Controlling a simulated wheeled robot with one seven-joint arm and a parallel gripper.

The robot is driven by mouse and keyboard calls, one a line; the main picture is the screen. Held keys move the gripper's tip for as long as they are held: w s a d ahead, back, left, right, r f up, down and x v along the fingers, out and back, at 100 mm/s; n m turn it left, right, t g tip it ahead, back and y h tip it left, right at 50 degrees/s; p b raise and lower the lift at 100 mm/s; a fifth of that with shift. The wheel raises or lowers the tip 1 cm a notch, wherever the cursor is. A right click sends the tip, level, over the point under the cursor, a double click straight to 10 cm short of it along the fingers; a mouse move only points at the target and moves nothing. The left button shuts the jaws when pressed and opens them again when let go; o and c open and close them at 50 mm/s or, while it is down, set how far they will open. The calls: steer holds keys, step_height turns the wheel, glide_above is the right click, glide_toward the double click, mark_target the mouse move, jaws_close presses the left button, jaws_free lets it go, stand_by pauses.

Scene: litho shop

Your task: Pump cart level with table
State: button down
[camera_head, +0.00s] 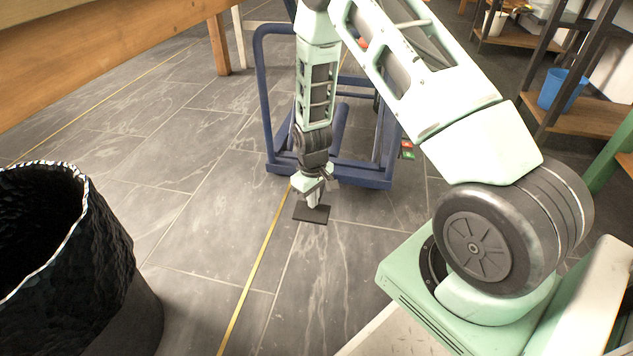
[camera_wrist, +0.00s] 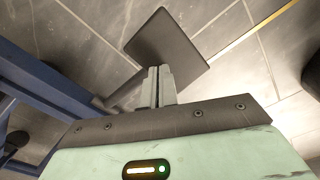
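A dark flat pedal plate (camera_head: 312,214) sticks out low at the cart's near side. It also shows in the wrist view (camera_wrist: 172,46), with its bar running back to the blue frame (camera_wrist: 45,85). My gripper (camera_head: 313,201) points down over the pedal, its two fingers (camera_wrist: 159,75) close together with nothing between them. I cannot tell whether the fingertips touch the pedal. A wooden table (camera_head: 110,45) is at upper left.
A black bin (camera_head: 120,270) stands at lower left. Shelves (camera_head: 555,115) with a blue bucket (camera_head: 562,90) are at the right. A wooden table leg (camera_head: 219,45) stands left of the cart. A yellow line (camera_head: 257,262) crosses the tiled floor, which is clear between bin and cart.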

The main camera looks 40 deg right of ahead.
step_height(320, 180, up, 7)
steer(key=p, duration=0.5)
steer(key=shift+s+a+f, duration=0.1)
steer(key=shift+f, duration=0.1)
steer(key=shift+w+d+f+b, duration=0.1)
steer(key=shift+f+b, duration=0.75)
steer(key=shift+f, duration=0.95)
steer(key=shift+w+d+f+b, duration=0.1)
steer(key=shift+f+b, duration=0.7)
steer(key=shift+f, duration=0.95)
steer(key=shift+w+d+f+b, duration=0.1)
steer(key=shift+f+b, duration=0.75)
steer(key=shift+f, duration=0.95)
step_height(320, 180, up, 11)
steer(key=p, duration=1)
steer(key=shift+s, duration=0.1)
steer(key=shift+f, duration=0.1)
